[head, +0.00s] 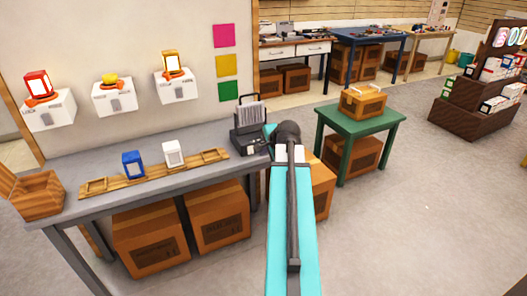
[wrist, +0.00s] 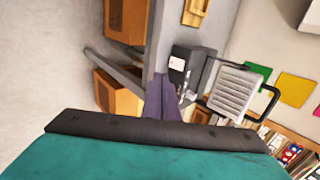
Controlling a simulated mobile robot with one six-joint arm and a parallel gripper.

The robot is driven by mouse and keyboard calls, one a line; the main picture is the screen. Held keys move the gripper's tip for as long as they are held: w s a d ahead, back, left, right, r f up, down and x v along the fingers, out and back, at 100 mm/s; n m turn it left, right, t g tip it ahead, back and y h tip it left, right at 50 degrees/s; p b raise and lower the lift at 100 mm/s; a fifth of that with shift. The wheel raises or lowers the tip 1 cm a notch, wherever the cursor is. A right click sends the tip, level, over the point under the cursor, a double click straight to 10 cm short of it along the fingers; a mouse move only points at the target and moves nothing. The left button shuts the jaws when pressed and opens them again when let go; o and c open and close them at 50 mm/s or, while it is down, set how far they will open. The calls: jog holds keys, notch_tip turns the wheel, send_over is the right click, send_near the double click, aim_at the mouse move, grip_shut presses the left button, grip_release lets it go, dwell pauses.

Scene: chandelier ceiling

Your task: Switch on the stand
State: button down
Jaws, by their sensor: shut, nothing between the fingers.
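A black device (head: 250,138) with an upright ribbed grey panel (head: 249,113) stands at the right end of the grey counter. I take it for the stand, but the frames do not confirm this. It also shows in the wrist view (wrist: 180,66), with a pale label, small controls on its dark face, and a black handle frame around the panel (wrist: 233,91). My gripper (wrist: 160,79) is shut and empty, with its dark fingers pointing toward the device's lower side. I cannot tell whether they touch it. In the head view my arm hides the fingers.
The counter (head: 75,204) also carries a wooden rack (head: 135,178) with a blue lantern (head: 132,164) and a white lantern (head: 173,153). White wall boxes (head: 115,96) hold lamps above. A green table (head: 360,121) with a crate stands right. Cartons sit below. Open floor lies right.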

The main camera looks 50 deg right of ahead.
aim_at(251, 153)
jog(key=shift+w+d+r+p+x, duration=0.15)
jog(key=shift+w+r+p+x, duration=0.15)
jog(key=shift+x, duration=1.55)
jog(key=shift+w+d+r+p+x, duration=0.1)
jog(key=shift+w+r+p+x, duration=0.2)
jog(key=shift+x, duration=1.55)
jog(key=shift+w+d+r+p+x, duration=0.2)
jog(key=shift+w+r+x, duration=0.1)
jog(key=shift+x, duration=1.6)
jog(key=shift+a, duration=0.1)
jog(key=shift+w+a+b, duration=0.2)
jog(key=shift+a+b, duration=0.05)
jog(key=shift+b, duration=0.05)
jog(key=shift+f, duration=0.1)
jog(key=shift+s+d, duration=0.2)
jog(key=shift+d, duration=0.2)
jog(key=shift+r, duration=0.25)
